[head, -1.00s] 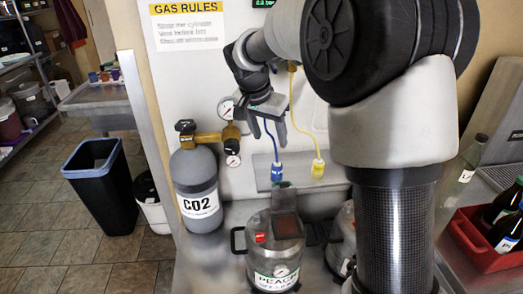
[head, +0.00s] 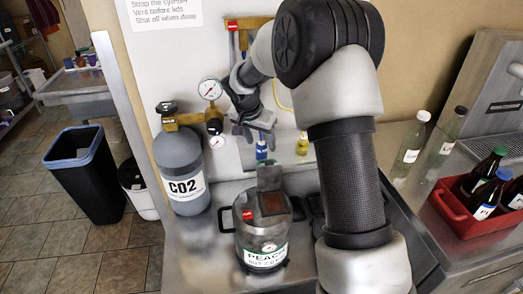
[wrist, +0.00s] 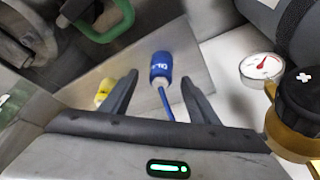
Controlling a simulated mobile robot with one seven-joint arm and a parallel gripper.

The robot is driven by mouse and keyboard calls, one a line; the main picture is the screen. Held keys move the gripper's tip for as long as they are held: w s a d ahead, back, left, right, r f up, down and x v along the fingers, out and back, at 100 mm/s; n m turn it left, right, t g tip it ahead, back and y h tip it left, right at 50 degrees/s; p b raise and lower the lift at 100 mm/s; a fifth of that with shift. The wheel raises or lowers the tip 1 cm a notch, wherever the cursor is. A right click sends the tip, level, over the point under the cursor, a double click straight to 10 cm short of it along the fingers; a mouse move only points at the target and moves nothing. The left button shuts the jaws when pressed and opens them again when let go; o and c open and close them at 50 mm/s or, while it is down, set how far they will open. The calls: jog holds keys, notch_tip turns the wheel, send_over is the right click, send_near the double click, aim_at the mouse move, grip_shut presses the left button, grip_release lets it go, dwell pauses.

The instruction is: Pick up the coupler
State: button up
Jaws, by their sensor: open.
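A blue coupler (head: 261,150) hangs on a blue hose against the back panel; it shows larger in the wrist view (wrist: 161,67). A yellow coupler (head: 302,144) hangs to its right in the head view; in the wrist view it (wrist: 103,92) is partly behind the left finger. My gripper (head: 257,128) is just above the blue coupler in the head view. In the wrist view my gripper (wrist: 160,77) is open, with the blue coupler and its hose showing between the two fingers. Whether the coupler lies fully between the fingertips in depth, I cannot tell.
A grey CO2 cylinder (head: 181,172) with a brass regulator and gauges stands close left of the gripper. A metal keg labelled PEACH (head: 262,235) stands below. Bottles and a red crate (head: 463,219) are at the right.

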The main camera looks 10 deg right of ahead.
aim_at(261, 143)
jog(key=shift+x, duration=1.55)
jog(key=shift+w+r, duration=0.1)
jog(key=c, duration=1.2)
jog(key=shift+r, duration=0.1)
notch_tip(261, 143, up, 10)
jog(key=shift+f+p, duration=0.1)
jog(key=shift+p, duration=0.2)
